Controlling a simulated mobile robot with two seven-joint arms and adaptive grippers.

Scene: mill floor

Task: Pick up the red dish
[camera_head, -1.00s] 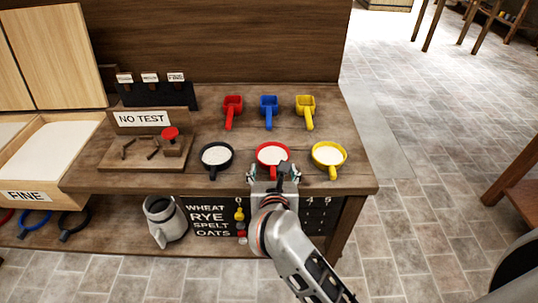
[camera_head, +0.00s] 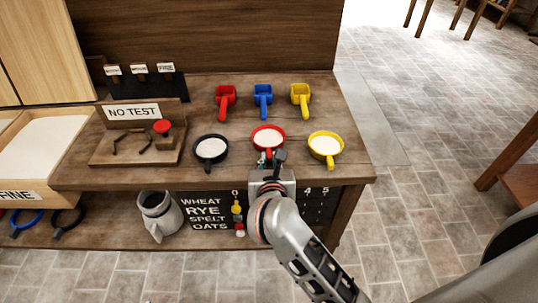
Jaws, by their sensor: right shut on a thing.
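The red dish (camera_head: 267,136), round with a red rim and handle and filled with white powder, is on or just above the front part of the wooden bench, between a black dish and a yellow dish. My right gripper (camera_head: 268,160) comes from the front and is shut on the dish's handle, which it partly hides. The dish looks level. Any gap below it is hard to tell. My left gripper is out of view.
The black dish (camera_head: 210,149) and yellow dish (camera_head: 325,144) stand close on either side. Red (camera_head: 225,98), blue (camera_head: 263,97) and yellow (camera_head: 300,96) scoops lie behind. A "NO TEST" stand (camera_head: 138,145) is to the left. A jug (camera_head: 158,214) stands on the lower shelf.

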